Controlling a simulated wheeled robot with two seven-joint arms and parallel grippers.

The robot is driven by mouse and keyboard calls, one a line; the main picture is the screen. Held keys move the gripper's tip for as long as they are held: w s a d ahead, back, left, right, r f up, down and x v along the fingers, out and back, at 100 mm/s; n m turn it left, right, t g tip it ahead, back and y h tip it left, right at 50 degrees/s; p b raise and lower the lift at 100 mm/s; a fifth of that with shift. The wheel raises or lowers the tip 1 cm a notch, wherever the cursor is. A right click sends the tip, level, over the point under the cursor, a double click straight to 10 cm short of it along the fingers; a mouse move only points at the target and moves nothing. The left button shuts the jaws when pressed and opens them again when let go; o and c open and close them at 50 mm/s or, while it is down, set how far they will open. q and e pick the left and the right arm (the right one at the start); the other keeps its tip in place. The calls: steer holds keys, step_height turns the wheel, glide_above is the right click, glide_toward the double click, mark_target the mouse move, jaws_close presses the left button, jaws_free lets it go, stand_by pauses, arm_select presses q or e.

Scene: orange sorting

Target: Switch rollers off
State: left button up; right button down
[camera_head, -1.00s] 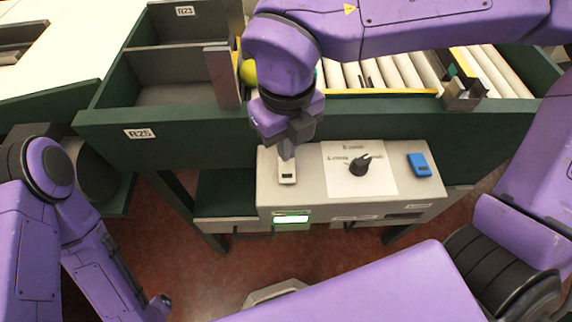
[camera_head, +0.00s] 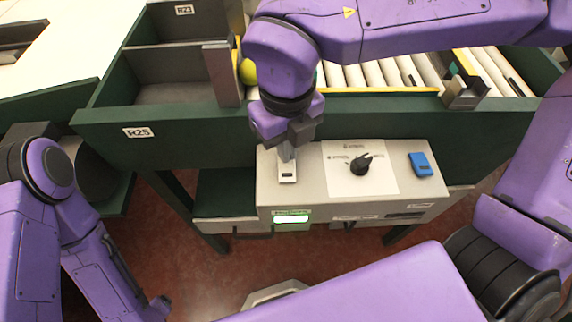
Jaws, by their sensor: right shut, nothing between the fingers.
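A grey control box (camera_head: 320,205) is mounted on the front of the dark green roller station. On its top left is a small white rocker switch (camera_head: 287,174). My right gripper (camera_head: 287,156) is shut and empty, pointing down at the switch's far end. Whether the fingertips touch the switch I cannot tell. The rollers (camera_head: 388,74) show behind, partly covered by my right arm. My left arm is at the left, and its gripper does not show clearly.
On the box top are a black rotary knob (camera_head: 361,164) on a white label plate and a blue object (camera_head: 420,164) at the right. A green lit display (camera_head: 291,219) is on the front. A yellow-green fruit (camera_head: 247,71) lies near the rollers, beside the bin marked R25.

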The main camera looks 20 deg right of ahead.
steer(key=shift+f+b, duration=0.4)
steer(key=shift+f, duration=0.2)
steer(key=shift+r, duration=0.1)
step_height(320, 180, up, 7)
steer(key=p, duration=0.7)
stand_by(0.4)
